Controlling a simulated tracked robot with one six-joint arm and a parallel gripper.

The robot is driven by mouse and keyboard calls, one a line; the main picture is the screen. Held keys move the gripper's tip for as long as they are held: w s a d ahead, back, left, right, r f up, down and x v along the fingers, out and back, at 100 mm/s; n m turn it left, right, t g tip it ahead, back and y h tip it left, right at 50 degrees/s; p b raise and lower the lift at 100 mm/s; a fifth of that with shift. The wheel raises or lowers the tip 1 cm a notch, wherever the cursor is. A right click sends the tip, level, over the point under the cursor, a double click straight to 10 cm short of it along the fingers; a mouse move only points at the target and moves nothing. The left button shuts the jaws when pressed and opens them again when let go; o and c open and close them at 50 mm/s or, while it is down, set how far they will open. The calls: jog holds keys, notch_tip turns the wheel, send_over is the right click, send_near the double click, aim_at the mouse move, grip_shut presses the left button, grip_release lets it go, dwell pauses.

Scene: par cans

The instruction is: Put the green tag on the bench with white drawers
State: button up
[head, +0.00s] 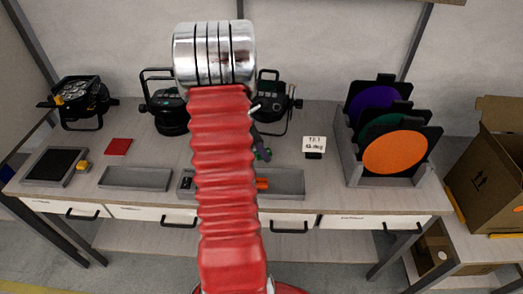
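The bench with white drawers (320,208) stands across the view, with a pale wooden top and dark handles. My red ribbed arm rises in front of it and hides part of its middle. A dark piece that looks like part of my gripper (261,150) shows just right of the arm, over the bench top. I cannot tell whether its fingers are open or shut. Small green spots show at that piece, but I cannot tell whether they belong to the green tag. No green tag shows clearly elsewhere; the arm may hide it.
Black stage lamps (80,102) stand along the back. A rack with coloured discs (395,152) fills the right end. Grey trays (136,179), a black pad (55,165), a red square (118,146) and a small white sign (314,144) lie forward. A cardboard box (487,180) is at right.

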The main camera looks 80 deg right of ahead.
jog(key=v, duration=1.2)
jog(key=shift+w, duration=0.1)
dwell(0.5)
jog(key=w+a+r+m+t, duration=0.1)
jog(key=w+a+r, duration=0.3)
jog(key=w+a, duration=0.3)
jog(key=w+a+r+m+t+h, duration=0.1)
jog(key=w+a+r+t, duration=0.2)
jog(key=a, duration=0.6)
jog(key=w+a+r+m, duration=0.1)
jog(key=w+a+r, duration=0.3)
jog(key=w+a, duration=0.35)
jog(key=s+a+r+m+t+y, duration=0.1)
jog(key=s+a+m+t, duration=0.1)
jog(key=a, duration=1.2)
jog(key=s+a+r+m+t+y, duration=0.1)
jog(key=s+a+m+t+y, duration=0.1)
jog(key=a, duration=1.3)
jog(key=shift+s+r+t+y, duration=0.25)
jog(key=shift+t+y, duration=0.05)
jog(key=shift+t, duration=0.3)
